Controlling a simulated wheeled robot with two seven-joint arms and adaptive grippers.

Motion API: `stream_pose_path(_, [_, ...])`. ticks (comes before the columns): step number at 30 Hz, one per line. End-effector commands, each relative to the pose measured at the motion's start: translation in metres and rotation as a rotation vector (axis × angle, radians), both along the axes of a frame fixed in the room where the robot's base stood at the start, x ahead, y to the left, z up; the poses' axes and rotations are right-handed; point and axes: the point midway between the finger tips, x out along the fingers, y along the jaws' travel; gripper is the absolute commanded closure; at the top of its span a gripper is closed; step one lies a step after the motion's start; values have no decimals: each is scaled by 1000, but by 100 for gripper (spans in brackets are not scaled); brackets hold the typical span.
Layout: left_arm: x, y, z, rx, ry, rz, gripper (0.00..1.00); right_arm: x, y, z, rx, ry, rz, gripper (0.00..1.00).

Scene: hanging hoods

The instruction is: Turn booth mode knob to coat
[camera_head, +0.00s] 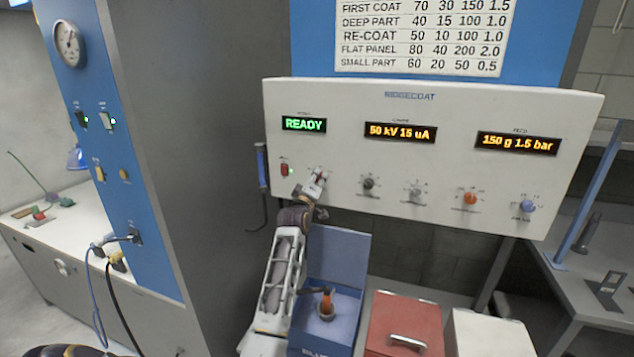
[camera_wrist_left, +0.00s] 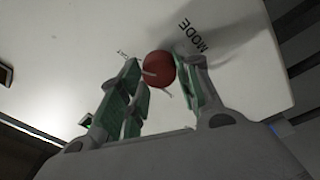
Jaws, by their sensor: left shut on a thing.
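The white control panel (camera_head: 345,105) carries a row of knobs under three lit displays. My left gripper (camera_head: 316,184) is at the panel's lower left and covers the mode knob in the head view. In the left wrist view the mode knob (camera_wrist_left: 158,68) is a red round knob with a pale pointer line, beside the printed word MODE. The fingers of my left gripper (camera_wrist_left: 160,86) are shut on it, one on each side. The setting that the pointer marks cannot be read. The left display (camera_head: 304,124) reads READY. My right gripper is not in view.
A red switch (camera_head: 284,170) sits just left of my gripper. A dark knob (camera_head: 368,183), a grey knob (camera_head: 415,193), an orange knob (camera_head: 470,198) and a blue knob (camera_head: 528,206) lie to the right. A blue box (camera_head: 345,250) and red box (camera_head: 405,315) stand below.

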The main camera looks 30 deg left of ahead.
Motion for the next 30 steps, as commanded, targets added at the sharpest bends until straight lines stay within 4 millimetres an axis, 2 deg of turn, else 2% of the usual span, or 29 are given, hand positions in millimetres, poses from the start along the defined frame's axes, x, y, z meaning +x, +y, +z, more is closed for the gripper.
stream_pose_path(1, [0,-1,-5,-1,8,-1,63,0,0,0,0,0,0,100])
stream_pose_path(5, [0,-1,-4,-2,7,-1,46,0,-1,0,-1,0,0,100])
stream_pose_path(6, [0,-1,-3,-2,6,-1,45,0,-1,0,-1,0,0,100])
stream_pose_path(20, [-3,-1,-2,-2,2,0,45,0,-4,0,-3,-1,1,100])
stream_pose_path(30, [-25,-8,-4,-2,2,0,45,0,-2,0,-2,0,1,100])
